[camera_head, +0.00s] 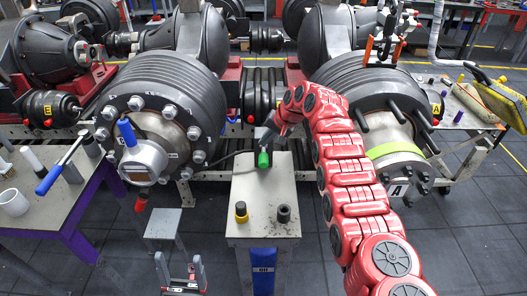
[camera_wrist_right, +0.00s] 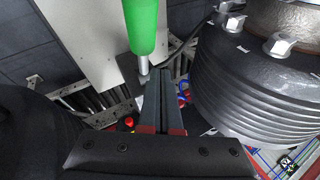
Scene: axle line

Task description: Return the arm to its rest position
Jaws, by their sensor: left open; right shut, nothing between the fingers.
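My right arm, red and segmented, reaches from the lower right of the head view to the far end of the grey-topped stand (camera_head: 262,190). Its gripper (camera_head: 268,136) is just behind a green-handled tool (camera_head: 263,159) there. In the right wrist view, my right gripper's fingers (camera_wrist_right: 160,78) are together with nothing between them. The green handle (camera_wrist_right: 142,25) and its metal shaft show just beyond the fingertips, apart from their grip. My left gripper (camera_head: 178,259) is low in the head view, open and empty, left of the stand.
A purple-legged table (camera_head: 60,205) is at left, a workbench (camera_head: 465,115) at right. Floor is clear at lower right.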

